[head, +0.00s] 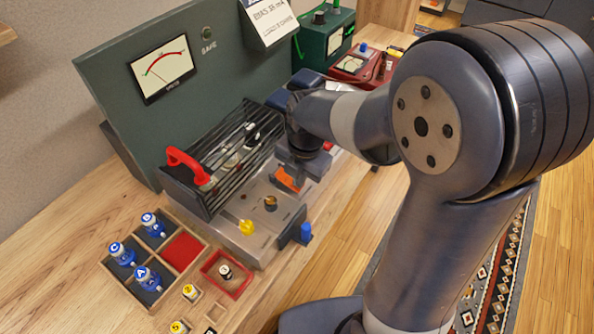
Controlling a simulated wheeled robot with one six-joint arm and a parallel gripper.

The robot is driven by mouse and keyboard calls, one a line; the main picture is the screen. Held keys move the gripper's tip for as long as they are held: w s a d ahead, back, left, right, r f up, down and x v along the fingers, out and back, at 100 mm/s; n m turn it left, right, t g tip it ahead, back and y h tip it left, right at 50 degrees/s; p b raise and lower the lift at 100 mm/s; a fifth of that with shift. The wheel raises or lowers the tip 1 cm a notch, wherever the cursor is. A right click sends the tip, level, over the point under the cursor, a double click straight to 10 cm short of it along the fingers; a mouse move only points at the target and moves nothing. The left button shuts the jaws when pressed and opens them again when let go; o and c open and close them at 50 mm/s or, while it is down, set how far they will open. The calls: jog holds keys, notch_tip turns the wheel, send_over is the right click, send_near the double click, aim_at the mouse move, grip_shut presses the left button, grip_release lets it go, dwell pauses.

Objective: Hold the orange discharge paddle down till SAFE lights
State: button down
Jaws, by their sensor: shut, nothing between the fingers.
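The orange discharge paddle (287,179) shows on the grey metal deck of the amp (240,228), partly covered by my gripper. My gripper (297,172) is shut and empty, pointing down right at the paddle. I cannot tell from this view whether it touches the paddle or is just above it. The SAFE lamp (207,33) on the green upright panel is dark, with its label below. The meter (163,69) on the same panel has a white face with a red and green scale; its needle is too fine to read.
A black cage with a red handle (188,166) stands left of my gripper. A wooden tray with blue-capped tubes (147,278) and a red tray (227,271) lie in front. A green meter box (326,42) and a red box (362,67) stand behind.

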jog(key=shift+r, duration=0.1)
dwell(0.6)
jog(key=shift+r+p, duration=0.65)
jog(key=shift+r, duration=0.05)
